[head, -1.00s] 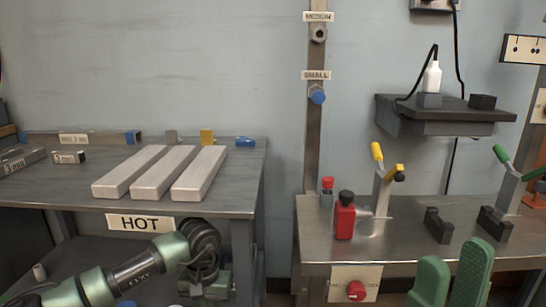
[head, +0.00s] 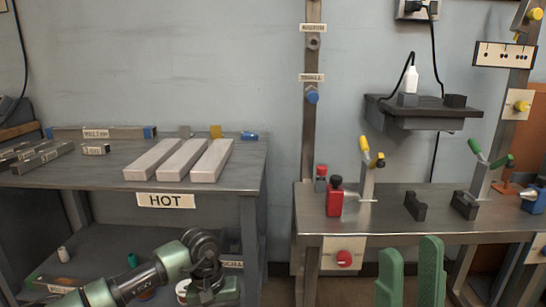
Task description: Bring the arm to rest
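My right gripper (head: 411,278) rises from the bottom edge of the head view, in front of the right-hand workbench. Its two green fingers stand upright and apart, with nothing visible between them. My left arm comes in from the lower left, in front of the lower shelf of the left table. Its wrist end (head: 212,288) is at the bottom edge; its fingers cannot be made out.
The left table (head: 80,187) carries three pale bars (head: 180,160) above a HOT sign (head: 166,201). The right workbench (head: 400,226) holds a red bottle (head: 334,198), toggle clamps and dark blocks. A gap separates the two tables.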

